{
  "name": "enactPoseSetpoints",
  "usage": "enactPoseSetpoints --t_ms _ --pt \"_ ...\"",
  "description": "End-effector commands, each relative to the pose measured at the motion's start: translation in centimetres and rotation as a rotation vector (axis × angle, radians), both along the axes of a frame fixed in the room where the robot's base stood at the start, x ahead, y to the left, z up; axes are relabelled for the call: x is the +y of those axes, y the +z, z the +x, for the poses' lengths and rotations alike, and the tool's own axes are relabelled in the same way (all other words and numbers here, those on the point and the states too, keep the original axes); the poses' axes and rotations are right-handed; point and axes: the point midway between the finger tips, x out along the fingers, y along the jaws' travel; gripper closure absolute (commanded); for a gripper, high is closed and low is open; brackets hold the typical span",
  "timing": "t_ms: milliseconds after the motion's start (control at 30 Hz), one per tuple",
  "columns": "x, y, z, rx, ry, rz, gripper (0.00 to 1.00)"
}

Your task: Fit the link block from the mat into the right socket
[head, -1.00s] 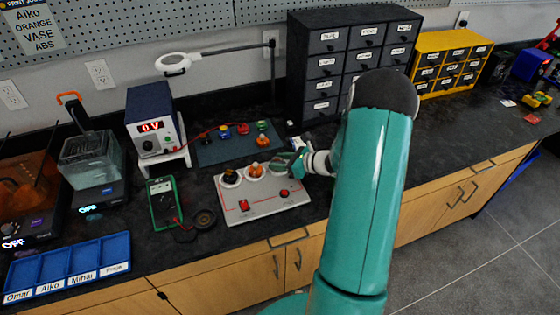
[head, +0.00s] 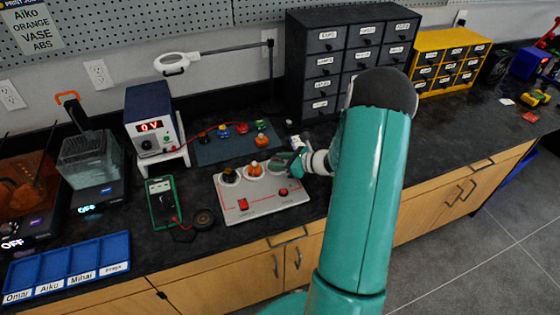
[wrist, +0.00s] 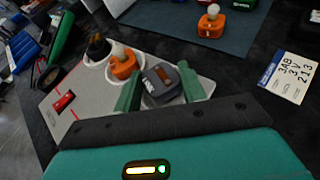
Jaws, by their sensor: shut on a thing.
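My gripper (wrist: 159,74) is shut on the dark grey link block (wrist: 161,88), which has a pale label on top and sits between the two green fingers. In the wrist view the block is over the right socket (wrist: 206,86), whose white rim shows beside it. I cannot tell how deep it sits. The grey board (head: 262,205) lies on the black bench in the head view, with my gripper (head: 291,162) at its back right. An orange block (wrist: 123,65) is in the middle socket and a black-topped part (wrist: 97,46) in the left socket.
The dark mat (head: 215,152) behind the board holds several coloured parts, including an orange bulb block (wrist: 211,25). A printed card (wrist: 287,76) lies right of the board. Drawers (head: 335,60) stand behind.

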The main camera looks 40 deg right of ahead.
Motion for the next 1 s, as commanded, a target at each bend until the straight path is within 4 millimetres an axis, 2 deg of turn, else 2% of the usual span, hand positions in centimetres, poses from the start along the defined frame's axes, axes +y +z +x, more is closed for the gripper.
enactPoseSetpoints --t_ms 33,1000 --pt "0.1 -0.6 -0.4 0.013 -0.003 0.009 0.81" --pt "-0.1 -2.0 -0.5 0.014 -0.006 0.008 0.81"
